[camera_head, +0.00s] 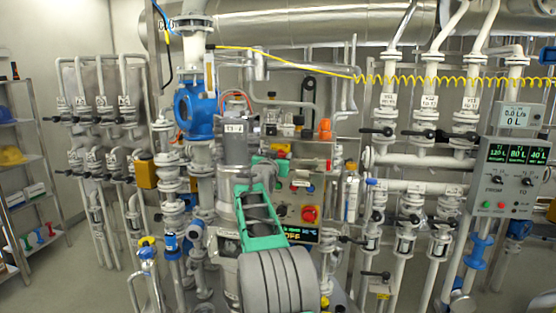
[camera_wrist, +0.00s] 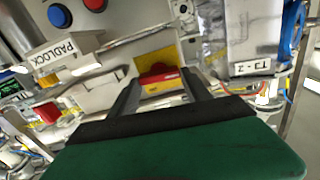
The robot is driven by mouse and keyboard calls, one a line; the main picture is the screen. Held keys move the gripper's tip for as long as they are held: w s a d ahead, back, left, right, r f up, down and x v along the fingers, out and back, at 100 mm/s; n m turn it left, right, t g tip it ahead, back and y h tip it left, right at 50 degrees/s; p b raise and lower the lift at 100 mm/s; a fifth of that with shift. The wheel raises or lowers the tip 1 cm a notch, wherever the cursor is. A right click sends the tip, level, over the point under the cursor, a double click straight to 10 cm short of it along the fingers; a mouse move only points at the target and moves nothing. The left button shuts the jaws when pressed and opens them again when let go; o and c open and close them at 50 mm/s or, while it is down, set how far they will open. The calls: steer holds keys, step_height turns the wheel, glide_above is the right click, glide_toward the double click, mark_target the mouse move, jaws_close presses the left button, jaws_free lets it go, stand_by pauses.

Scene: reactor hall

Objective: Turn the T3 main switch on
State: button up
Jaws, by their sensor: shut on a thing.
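The main switch, a red handle (camera_wrist: 158,73) on a yellow plate (camera_wrist: 172,56), shows in the wrist view between the two dark fingers of my gripper (camera_wrist: 160,82). The fingers are closed on the sides of the red handle. The handle lies roughly level across the picture, and the wrist view looks turned upside down. In the head view, a little red and yellow (camera_head: 284,148) shows at the top of the control box, just beyond my green wrist part (camera_head: 262,208). My arm hides much of the box and the fingers there.
In the head view, a red emergency button (camera_head: 310,213) and a small display (camera_head: 303,234) with orange letters, partly covered, are close to my arm. Pipes and valves crowd both sides.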

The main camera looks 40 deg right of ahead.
steer(key=shift+s+d+f+m+b, duration=0.15)
steer(key=shift+m+b, duration=2.45)
steer(key=shift+m, duration=1.65)
steer(key=shift+f+m+b, duration=0.15)
steer(key=shift+m+b, duration=2.4)
steer(key=shift+m, duration=1.7)
steer(key=o, duration=1.4)
steer(key=shift+c, duration=0.2)
steer(key=b+v, duration=0.3)
steer(key=v, duration=0.4)
steer(key=shift+s+a+b, duration=0.25)
steer(key=shift+a+b, duration=0.1)
steer(key=shift+b, duration=0.05)
